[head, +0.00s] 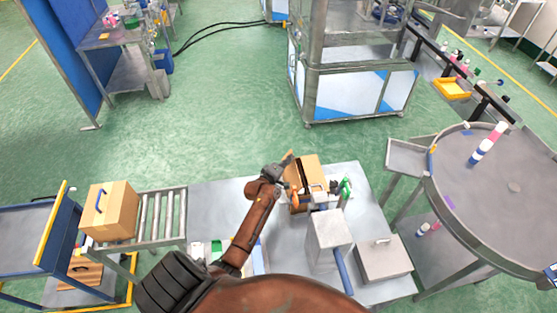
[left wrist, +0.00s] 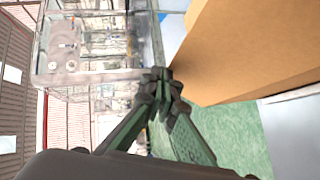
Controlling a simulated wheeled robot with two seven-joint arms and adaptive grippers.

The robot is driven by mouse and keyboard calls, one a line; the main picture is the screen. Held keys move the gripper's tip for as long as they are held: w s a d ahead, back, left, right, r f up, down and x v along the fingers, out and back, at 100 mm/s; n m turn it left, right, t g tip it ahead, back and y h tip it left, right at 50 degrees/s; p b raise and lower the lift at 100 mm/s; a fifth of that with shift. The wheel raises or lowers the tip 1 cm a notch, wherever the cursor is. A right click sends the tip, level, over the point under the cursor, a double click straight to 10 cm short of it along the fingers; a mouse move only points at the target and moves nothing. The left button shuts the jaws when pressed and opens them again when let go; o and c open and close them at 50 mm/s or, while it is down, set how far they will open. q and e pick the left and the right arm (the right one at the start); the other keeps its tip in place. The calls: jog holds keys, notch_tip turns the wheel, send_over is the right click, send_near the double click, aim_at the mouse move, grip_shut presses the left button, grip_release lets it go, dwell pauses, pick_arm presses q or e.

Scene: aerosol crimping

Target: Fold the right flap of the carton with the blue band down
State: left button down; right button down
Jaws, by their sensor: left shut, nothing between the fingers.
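An open carton (head: 311,172) stands on the grey worktable, with a tan panel at its back right and a dark gap along its left. I cannot make out a blue band on it. My left gripper (head: 289,158) is at the carton's back left corner, shut and empty. In the left wrist view its fingertips (left wrist: 161,75) meet, right by the lower left edge of a large tan carton panel (left wrist: 250,45). I cannot tell whether they touch it. The carton's inside is mostly hidden. My right gripper does not show.
A grey box-shaped unit (head: 326,229) and a low metal box (head: 384,258) stand right of the carton's front. Green items (head: 345,187) lie close to its right. A closed carton with a blue strip (head: 118,211) sits on the roller conveyor (head: 160,215) at left.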

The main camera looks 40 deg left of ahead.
pick_arm(q)
jog(key=shift+w+d+f, duration=0.25)
jog(key=shift+w+d, duration=0.45)
jog(key=shift+w+d+f, duration=0.65)
jog(key=shift+w, duration=0.05)
notch_tip(320, 180, up, 10)
dwell(0.4)
jog(key=shift+f, duration=0.1)
dwell(0.3)
